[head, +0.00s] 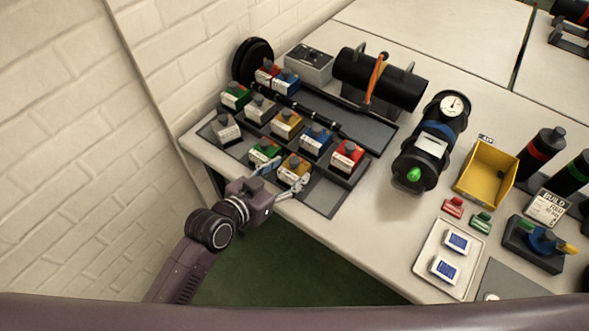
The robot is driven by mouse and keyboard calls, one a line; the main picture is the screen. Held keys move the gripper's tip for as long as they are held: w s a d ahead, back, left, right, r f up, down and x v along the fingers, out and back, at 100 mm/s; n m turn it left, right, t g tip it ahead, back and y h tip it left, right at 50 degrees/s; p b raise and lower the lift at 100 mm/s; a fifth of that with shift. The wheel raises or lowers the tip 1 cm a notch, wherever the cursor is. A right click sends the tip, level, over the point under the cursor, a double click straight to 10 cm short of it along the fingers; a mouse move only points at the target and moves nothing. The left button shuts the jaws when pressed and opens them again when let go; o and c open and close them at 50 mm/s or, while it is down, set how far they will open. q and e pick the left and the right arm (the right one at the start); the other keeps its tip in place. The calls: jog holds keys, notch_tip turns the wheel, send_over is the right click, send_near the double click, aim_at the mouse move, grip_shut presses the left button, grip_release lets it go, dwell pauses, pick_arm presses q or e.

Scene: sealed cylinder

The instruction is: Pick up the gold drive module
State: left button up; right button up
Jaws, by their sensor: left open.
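A gold drive module (295,165), a small block with a white label and a grey knob on top, sits in the front row at the left end of the bench. Another gold module (286,124) stands in the row behind it. My left gripper (281,176) is open at the front gold module, with one finger to its left by the green module (264,150) and the other at its front right. The fingers partly cover the front gold module's lower part. I cannot tell whether they touch it. My right gripper is not in view.
White (225,128), blue (315,140) and red (347,155) modules stand close by. A black cylinder (380,78) lies behind, and a gauge cylinder (430,143) lies to the right. A yellow bin (485,173) and a white tray (430,257) are farther right.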

aim_at(292, 168)
pick_arm(q)
jog(key=shift+x, duration=1.8)
jog(key=shift+c, duration=0.3)
jog(key=shift+r, duration=0.1)
jog(key=c, duration=1.1)
jog(key=shift+r, duration=0.1)
notch_tip(292, 168, up, 20)
jog(key=s+a+f+m+h, duration=0.1)
jog(key=s+a+f, duration=0.25)
jog(key=a, duration=0.65)
jog(key=s+a+r+m+g, duration=0.1)
jog(key=s+a, duration=0.2)
jog(key=s+a+r+m+g+h, duration=0.1)
jog(key=s+a, duration=0.2)
jog(key=s+a+r+h, duration=0.1)
jog(key=s+a+r, duration=0.1)
jog(key=s+a, duration=0.1)
jog(key=shift+s+m+g+p, duration=0.1)
jog(key=shift+m+g+p, duration=0.3)
